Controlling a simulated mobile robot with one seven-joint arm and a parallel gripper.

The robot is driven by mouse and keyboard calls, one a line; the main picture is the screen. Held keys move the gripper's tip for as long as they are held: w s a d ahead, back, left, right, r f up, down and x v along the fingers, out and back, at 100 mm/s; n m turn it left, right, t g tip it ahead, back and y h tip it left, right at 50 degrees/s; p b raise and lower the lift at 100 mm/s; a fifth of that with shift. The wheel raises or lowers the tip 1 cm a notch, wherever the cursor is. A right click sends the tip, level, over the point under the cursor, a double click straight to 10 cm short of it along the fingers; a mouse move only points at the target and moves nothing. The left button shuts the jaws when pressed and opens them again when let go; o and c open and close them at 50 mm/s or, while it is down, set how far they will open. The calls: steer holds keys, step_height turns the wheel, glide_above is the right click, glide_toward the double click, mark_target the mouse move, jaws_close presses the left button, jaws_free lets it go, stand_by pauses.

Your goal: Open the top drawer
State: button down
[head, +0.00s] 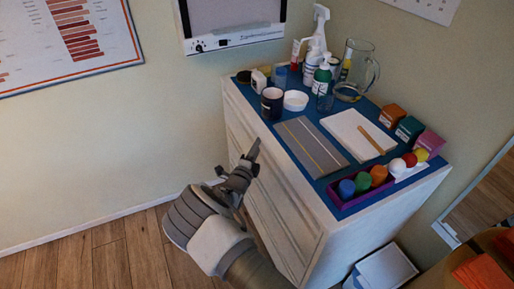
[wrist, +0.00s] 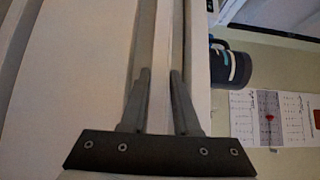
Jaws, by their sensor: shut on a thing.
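A white chest of drawers (head: 385,225) stands against the wall, its drawer fronts facing left in the head view. The top drawer (head: 290,196) is the upper panel of that front, just under the blue top. My gripper (head: 254,150) is at this front, near its upper edge. In the wrist view my gripper (wrist: 161,74) has its two fingers on either side of a narrow pale strip, the top drawer's handle (wrist: 159,50), and is shut on it. I see no clear gap at the drawer; my arm hides part of the front.
The blue top (head: 345,210) is crowded: a dark mug (head: 272,103), a glass jug (head: 353,72), spray bottles, small boxes and a purple tray (head: 364,197) with coloured pots. A white bin (head: 385,268) stands at the right. The wooden floor (head: 110,262) left of the chest is clear.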

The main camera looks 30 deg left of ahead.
steer(key=shift+s+f, duration=0.1)
steer(key=shift+f, duration=0.25)
steer(key=s+a+b, duration=0.4)
steer(key=s+a, duration=0.5)
steer(key=s, duration=0.3)
steer(key=s+a+b, duration=0.5)
steer(key=s+a, duration=0.5)
steer(key=s, duration=0.2)
steer(key=shift+s+a, duration=0.2)
steer(key=shift+s, duration=0.05)
steer(key=shift+f, duration=0.1)
steer(key=c, duration=0.9)
jaws_free()
steer(key=shift+o, duration=0.9)
steer(key=shift+w, duration=0.1)
steer(key=shift+a+r, duration=0.1)
steer(key=shift+r, duration=0.15)
